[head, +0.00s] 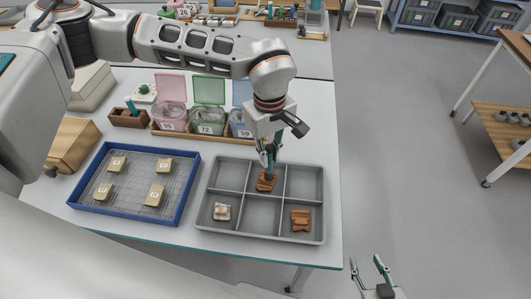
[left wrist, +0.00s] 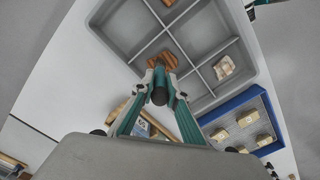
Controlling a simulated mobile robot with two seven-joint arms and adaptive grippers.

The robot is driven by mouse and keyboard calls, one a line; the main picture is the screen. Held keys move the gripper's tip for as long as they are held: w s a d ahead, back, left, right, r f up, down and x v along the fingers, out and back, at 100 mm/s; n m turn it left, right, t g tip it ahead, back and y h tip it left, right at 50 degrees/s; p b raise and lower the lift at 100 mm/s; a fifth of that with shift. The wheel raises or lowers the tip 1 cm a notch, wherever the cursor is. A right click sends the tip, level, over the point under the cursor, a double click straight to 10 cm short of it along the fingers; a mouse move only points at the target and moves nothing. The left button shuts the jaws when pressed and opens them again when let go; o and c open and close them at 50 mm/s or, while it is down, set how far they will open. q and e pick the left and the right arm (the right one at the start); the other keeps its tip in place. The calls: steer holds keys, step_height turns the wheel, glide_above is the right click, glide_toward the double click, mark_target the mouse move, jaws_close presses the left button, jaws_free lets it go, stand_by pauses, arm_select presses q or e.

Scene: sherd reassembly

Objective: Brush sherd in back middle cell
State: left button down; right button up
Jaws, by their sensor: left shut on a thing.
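A grey divided tray (head: 200,222) has two rows of three cells. A reddish-brown sherd (head: 265,184) lies in its back middle cell and also shows in the left wrist view (left wrist: 168,59). My left gripper (head: 267,153) is shut on a dark-ended brush (head: 269,172), held roughly upright over that sherd. The brush's dark round end (left wrist: 160,96) shows between the fingers. I cannot tell whether the bristles touch the sherd. A pale sherd (head: 221,211) sits in the front left cell, an orange-brown one (head: 300,219) in the front right. My right gripper (head: 369,268) is open and empty, off the table.
A blue mesh tray (head: 186,197) with several beige labelled pieces stands left of the grey tray. Pink (head: 171,115), green (head: 208,118) and blue (head: 241,122) lidded bins stand behind it in a wooden holder. A small brown box (head: 128,118) is at back left.

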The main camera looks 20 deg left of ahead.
mark_target(270, 146)
stand_by(0.9)
arm_select(q)
steer(key=shift+r+p, duration=1.5)
steer(key=shift+r, duration=0.85)
steer(key=shift+r+p, duration=0.35)
steer(key=shift+r, duration=0.35)
steer(key=shift+r, duration=0.1)
steer(key=shift+a+r+p, duration=0.1)
steer(key=shift+r+p, duration=0.7)
steer(key=shift+r, duration=0.6)
